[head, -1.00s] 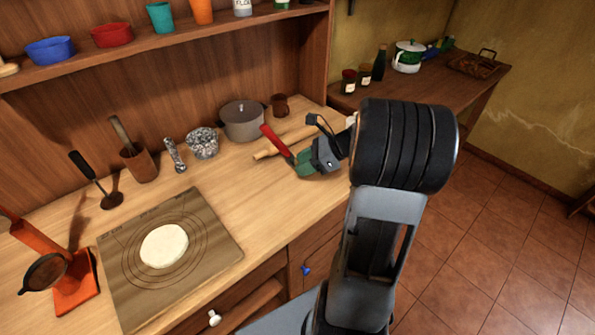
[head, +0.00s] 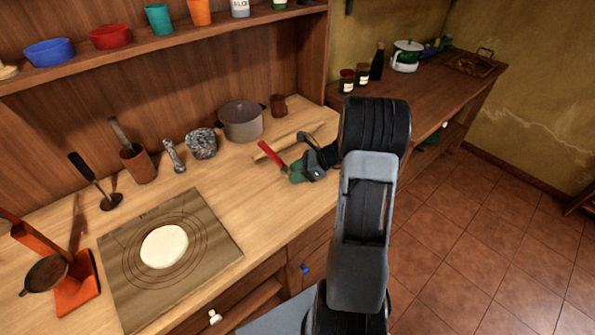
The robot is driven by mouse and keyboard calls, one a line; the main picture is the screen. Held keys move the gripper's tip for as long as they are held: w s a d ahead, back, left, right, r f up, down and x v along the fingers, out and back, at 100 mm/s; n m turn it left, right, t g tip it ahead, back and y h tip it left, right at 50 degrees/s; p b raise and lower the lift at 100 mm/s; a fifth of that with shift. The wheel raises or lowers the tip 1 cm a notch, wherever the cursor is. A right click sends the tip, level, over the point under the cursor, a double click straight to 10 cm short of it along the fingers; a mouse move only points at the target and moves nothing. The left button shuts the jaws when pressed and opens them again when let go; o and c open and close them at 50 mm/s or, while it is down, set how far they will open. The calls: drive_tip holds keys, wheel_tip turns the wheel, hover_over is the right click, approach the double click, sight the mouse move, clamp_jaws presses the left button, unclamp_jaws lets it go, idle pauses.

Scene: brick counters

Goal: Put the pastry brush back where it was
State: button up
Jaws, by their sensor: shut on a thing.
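The pastry brush (head: 270,153) appears as a red handle slanting up and left from my gripper (head: 294,174). My gripper is shut on it over the right part of the wooden counter. A green part shows at the jaws; I cannot tell whether it belongs to the brush or the gripper. The brush's bristle end is not visible. I cannot tell whether the brush touches the counter. A rolling pin (head: 272,148) lies just behind the handle, partly hidden by it.
Counter between board and gripper is clear.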

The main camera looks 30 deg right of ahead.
drive_tip(key=shift+f, duration=0.2)
drive_tip(key=o, duration=1)
